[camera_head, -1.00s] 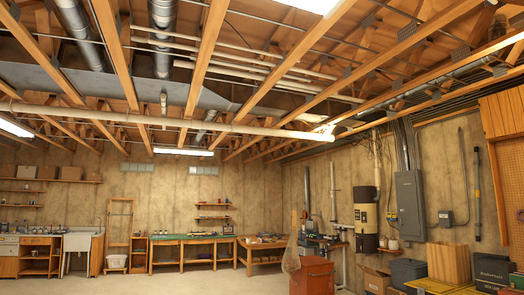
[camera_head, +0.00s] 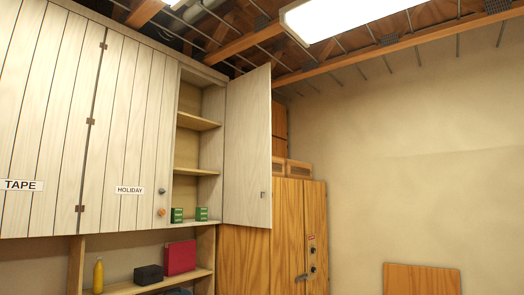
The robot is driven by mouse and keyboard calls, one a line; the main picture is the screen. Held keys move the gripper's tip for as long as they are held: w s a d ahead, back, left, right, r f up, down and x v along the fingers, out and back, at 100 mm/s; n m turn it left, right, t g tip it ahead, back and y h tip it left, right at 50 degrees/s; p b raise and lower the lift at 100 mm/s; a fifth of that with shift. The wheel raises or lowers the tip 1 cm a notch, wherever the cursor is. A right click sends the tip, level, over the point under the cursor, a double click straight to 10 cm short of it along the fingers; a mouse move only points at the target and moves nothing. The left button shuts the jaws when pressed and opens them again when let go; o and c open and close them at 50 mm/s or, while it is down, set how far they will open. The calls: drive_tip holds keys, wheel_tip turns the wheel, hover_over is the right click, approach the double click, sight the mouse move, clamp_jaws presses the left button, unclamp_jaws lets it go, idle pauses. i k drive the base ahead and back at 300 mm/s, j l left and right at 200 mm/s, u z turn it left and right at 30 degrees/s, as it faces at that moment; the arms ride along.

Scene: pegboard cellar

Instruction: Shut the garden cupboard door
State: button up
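A pale wooden wall cupboard has one door (camera_head: 248,150) standing wide open at its right end. The door shows a plain face with a small dark fitting near its lower free edge. Behind it the open compartment (camera_head: 197,123) has shelves, with two small green boxes (camera_head: 177,215) (camera_head: 201,213) on its floor. No "garden" label is readable, so I cannot confirm this is the garden door. My gripper is not in view.
Shut doors to the left carry the labels TAPE (camera_head: 21,185) and HOLIDAY (camera_head: 130,190). A lower shelf holds a yellow bottle (camera_head: 98,276), a black box (camera_head: 149,274) and a red box (camera_head: 180,257). A brown wooden cabinet (camera_head: 288,240) stands at right, before bare wall.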

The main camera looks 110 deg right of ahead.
sight(248, 165)
drive_tip(key=z, duration=0.5)
drive_tip(key=l+z, duration=0.15)
drive_tip(key=z, duration=0.3)
drive_tip(key=i+z, duration=0.1)
drive_tip(key=z, duration=0.85)
drive_tip(key=i+z, duration=0.1)
drive_tip(key=z, duration=0.4)
drive_tip(key=i+l+z, duration=0.3)
drive_tip(key=z, duration=0.15)
drive_tip(key=i+l+z, duration=0.15)
drive_tip(key=i+z, duration=0.25)
drive_tip(key=i+l+z, duration=0.1)
drive_tip(key=i+z, duration=0.15)
drive_tip(key=z, duration=0.2)
drive_tip(key=i+j+z, duration=0.1)
drive_tip(key=i+z, duration=0.35)
drive_tip(key=i+j+z, duration=0.15)
drive_tip(key=z, duration=0.3)
drive_tip(key=i+z, duration=0.3)
drive_tip(key=i, duration=0.7)
drive_tip(key=i+j+z, duration=0.1)
drive_tip(key=i+z, duration=0.15)
drive_tip(key=i, duration=0.75)
drive_tip(key=i+l, duration=0.15)
drive_tip(key=i, duration=0.45)
drive_tip(key=i+l, duration=0.1)
drive_tip(key=i, duration=0.45)
drive_tip(key=i+l, duration=0.15)
drive_tip(key=i, duration=0.45)
drive_tip(key=u, duration=3.7)
